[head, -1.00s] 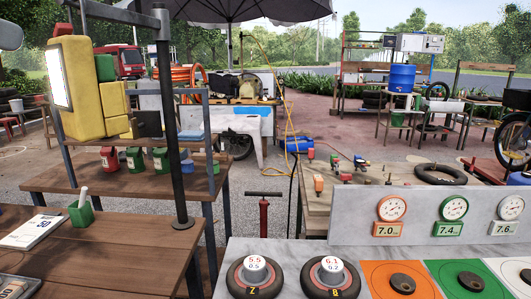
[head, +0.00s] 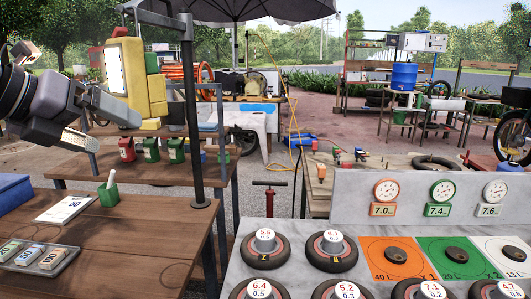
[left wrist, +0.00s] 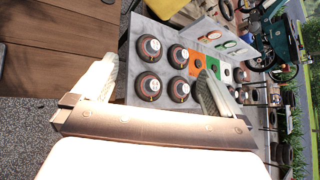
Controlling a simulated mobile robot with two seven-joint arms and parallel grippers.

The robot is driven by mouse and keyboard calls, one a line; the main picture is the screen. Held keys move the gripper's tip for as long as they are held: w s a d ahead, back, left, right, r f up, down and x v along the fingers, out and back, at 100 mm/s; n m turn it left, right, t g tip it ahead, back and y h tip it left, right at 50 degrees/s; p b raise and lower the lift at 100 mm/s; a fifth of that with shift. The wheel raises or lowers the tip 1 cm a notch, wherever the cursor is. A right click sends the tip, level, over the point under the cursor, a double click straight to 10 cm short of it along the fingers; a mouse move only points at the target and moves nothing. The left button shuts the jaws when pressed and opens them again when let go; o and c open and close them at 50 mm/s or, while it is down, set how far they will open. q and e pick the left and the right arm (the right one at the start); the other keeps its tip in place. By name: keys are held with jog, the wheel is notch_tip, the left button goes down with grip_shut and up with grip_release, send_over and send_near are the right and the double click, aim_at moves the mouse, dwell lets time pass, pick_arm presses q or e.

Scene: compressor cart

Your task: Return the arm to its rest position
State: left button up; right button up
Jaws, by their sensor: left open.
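My left gripper (head: 108,128) is at the upper left of the head view, raised above the wooden table (head: 150,222). Its two fingers are spread apart with nothing between them. In the left wrist view the open fingers (left wrist: 150,85) show at the left and right, with the marble-patterned counter (left wrist: 135,52) seen beyond and below them. My right gripper shows in neither view.
The wooden table carries a green pen cup (head: 108,193), a notepad (head: 66,208) and a tray (head: 70,262) of small labelled blocks. A dark post (head: 190,120) rises at its edge. Several tyres (head: 265,249) and three gauges (head: 386,190) are on the counter.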

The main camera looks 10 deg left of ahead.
pick_arm(q)
jog(key=s+d+f+n+g, duration=0.1)
jog(key=d+f+n, duration=0.3)
jog(key=f, duration=0.6)
jog(key=d+f+n+g+y, duration=0.1)
jog(key=f+n, duration=0.5)
jog(key=f, duration=0.4)
jog(key=s+d+f+n+g, duration=0.1)
jog(key=d+f+n, duration=0.3)
jog(key=f, duration=0.6)
jog(key=s+f+n+g+y, duration=0.1)
jog(key=s+f+n+g, duration=0.1)
jog(key=s+f+n, duration=0.7)
jog(key=s+f+n+g+y, duration=0.2)
jog(key=s+f+n, duration=0.4)
jog(key=s+n, duration=0.4)
jog(key=w+d+f+m+t+h+p, duration=0.1)
jog(key=w+d+f+t+h+p, duration=0.1)
jog(key=w+f+t, duration=0.3)
jog(key=shift+d+f+m+t+p, duration=0.3)
jog(key=shift+d+f+t+p, duration=0.25)
jog(key=shift+t+p, duration=0.4)
jog(key=shift+w, duration=0.1)
